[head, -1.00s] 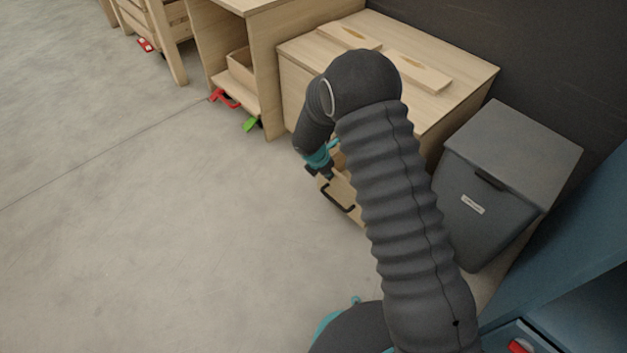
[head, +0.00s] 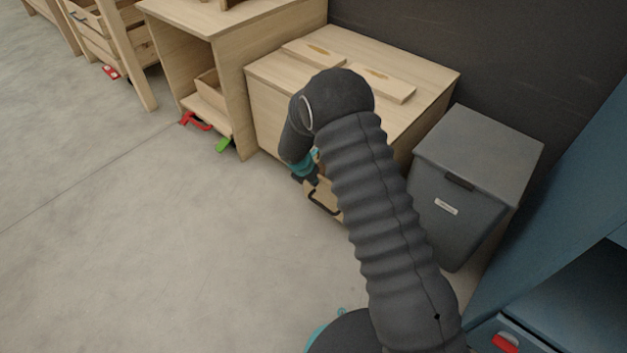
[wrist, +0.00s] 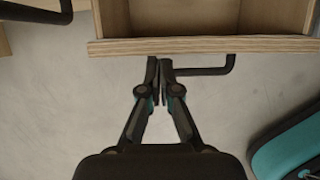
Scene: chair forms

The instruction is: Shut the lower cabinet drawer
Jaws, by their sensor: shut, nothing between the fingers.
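The lower drawer of the light wooden cabinet (head: 270,118) is pulled out, and its front (head: 322,190) with a black bar handle (head: 322,204) shows low in the head view, partly behind my arm. In the wrist view the open drawer (wrist: 205,45) lies at the top, its inside bare where it shows, with the black handle (wrist: 215,69) along its front edge. My gripper (wrist: 166,62) is shut and empty, its fingertips at the outer side of the drawer front, beside the handle's left part. I cannot tell whether they touch.
A grey bin (head: 455,185) stands right of the cabinet. Two wooden pieces lie on the cabinet top. An open shelf (head: 215,70) stands to the left, with a red item (head: 196,121) and a green item (head: 224,144) low at its front. The floor in front is clear.

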